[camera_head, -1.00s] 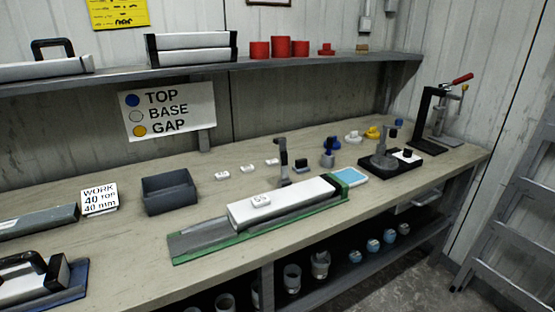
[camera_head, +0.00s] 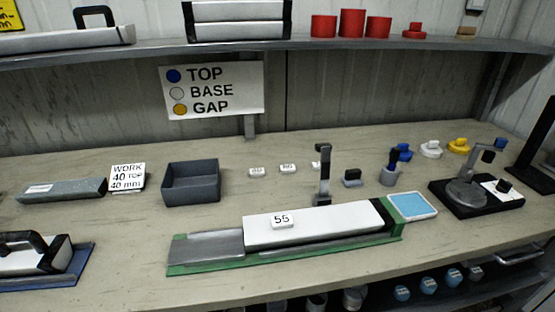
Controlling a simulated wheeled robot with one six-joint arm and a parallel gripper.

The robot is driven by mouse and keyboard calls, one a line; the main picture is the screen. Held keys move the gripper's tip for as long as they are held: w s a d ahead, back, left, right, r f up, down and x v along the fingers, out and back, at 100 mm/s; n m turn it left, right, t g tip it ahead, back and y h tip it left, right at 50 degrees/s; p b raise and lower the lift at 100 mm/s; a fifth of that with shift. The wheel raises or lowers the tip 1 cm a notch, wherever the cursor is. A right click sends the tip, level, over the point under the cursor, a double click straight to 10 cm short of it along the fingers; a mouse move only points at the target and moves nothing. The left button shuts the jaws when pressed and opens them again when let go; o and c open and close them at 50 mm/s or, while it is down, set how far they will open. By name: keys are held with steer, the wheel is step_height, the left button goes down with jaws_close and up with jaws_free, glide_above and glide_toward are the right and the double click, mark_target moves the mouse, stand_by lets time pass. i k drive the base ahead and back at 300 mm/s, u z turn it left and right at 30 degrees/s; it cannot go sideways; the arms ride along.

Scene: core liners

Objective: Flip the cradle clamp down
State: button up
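A green-edged cradle (camera_head: 212,262) lies along the front of the bench, with a long white core liner (camera_head: 345,221) in it. A small white tag marked 55 (camera_head: 281,220) sits on the liner's left part. The cradle's left part is an empty grey trough. Just behind the liner, a dark grey clamp (camera_head: 323,175) stands upright, its arm raised and a short head at its top. It does not touch the liner's top. My gripper is not in view.
Behind the cradle stand a grey open bin (camera_head: 191,186), small white tags (camera_head: 287,168), a dark block (camera_head: 352,178) and a grey cup (camera_head: 389,174). A blue pad (camera_head: 412,206) lies at the cradle's right end. A black-based device (camera_head: 477,195) stands farther right.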

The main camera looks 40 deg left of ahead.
mark_target(325, 149)
steer(key=u, duration=0.55)
steer(key=i, duration=0.75)
steer(key=u, duration=1)
steer(key=i, duration=0.25)
steer(key=u, duration=0.2)
